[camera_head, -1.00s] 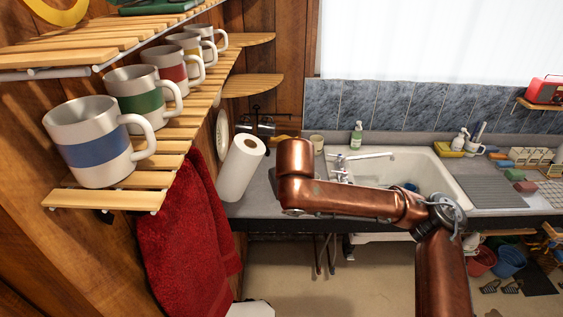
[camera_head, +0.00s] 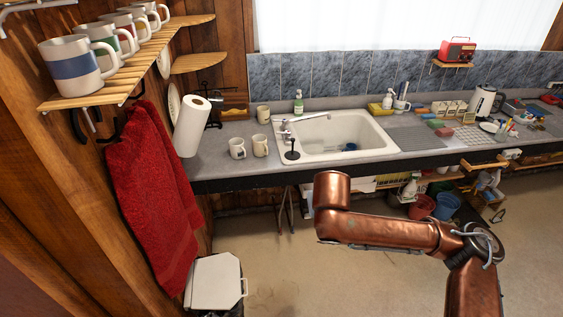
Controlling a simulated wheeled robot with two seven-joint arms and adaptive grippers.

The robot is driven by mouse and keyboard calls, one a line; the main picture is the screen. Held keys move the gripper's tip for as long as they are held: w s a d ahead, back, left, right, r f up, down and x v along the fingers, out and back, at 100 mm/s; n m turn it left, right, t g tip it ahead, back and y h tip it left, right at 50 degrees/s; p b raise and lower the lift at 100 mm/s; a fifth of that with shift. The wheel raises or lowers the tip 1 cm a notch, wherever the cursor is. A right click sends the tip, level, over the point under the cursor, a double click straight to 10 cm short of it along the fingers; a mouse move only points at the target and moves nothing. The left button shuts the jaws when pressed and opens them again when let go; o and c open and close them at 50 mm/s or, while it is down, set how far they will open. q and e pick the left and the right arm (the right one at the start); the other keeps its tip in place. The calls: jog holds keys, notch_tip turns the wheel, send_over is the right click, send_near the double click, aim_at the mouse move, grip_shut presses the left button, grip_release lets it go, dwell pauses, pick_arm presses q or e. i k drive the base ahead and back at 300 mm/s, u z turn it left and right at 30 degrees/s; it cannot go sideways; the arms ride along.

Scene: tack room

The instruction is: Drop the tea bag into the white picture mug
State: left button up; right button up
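A white mug with a dark mark on its side (camera_head: 237,148) stands on the counter left of the sink; it looks like the picture mug, but it is too small to be sure. A plain cream mug (camera_head: 260,145) stands just right of it, and another pale mug (camera_head: 263,114) stands farther back. I cannot make out a tea bag. A copper link of my own arm comes in from the lower right, in front of the counter. Neither gripper is in view.
Several striped mugs stand on the slatted shelf (camera_head: 128,83) at upper left. A paper towel roll (camera_head: 193,126), red towel (camera_head: 153,195) and white bin (camera_head: 213,282) are at left. The sink (camera_head: 345,137) fills mid-counter.

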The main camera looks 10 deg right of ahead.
aim_at(238, 155)
jog(key=u, duration=0.05)
jog(key=k, duration=0.3)
jog(key=z, duration=0.9)
jog(key=i, duration=1.65)
jog(key=u, duration=1.15)
jog(key=i, duration=1.05)
jog(key=u, duration=0.85)
